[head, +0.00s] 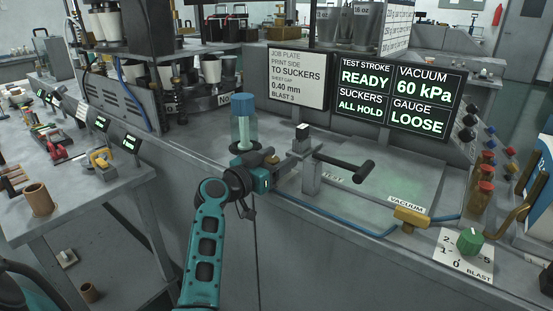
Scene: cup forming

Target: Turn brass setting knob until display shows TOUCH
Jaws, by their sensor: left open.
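The display (394,95) at the back of the bench reads GAUGE LOOSE, with TEST STROKE READY, SUCKERS ALL HOLD and VACUUM 60 kPa. My left gripper (272,163) is open beside the small brass setting knob (271,160), at the left end of a grey metal gauge fixture (311,176). The knob is small and partly hidden by the gripper, so I cannot tell whether the fingers touch it. My right gripper is not in view.
A clear cylinder with a blue top (243,112) stands just behind my left gripper. A black-handled lever (345,165) sticks out right of the fixture. A brass vacuum valve (411,216) and green blast knob (470,242) are at the front right.

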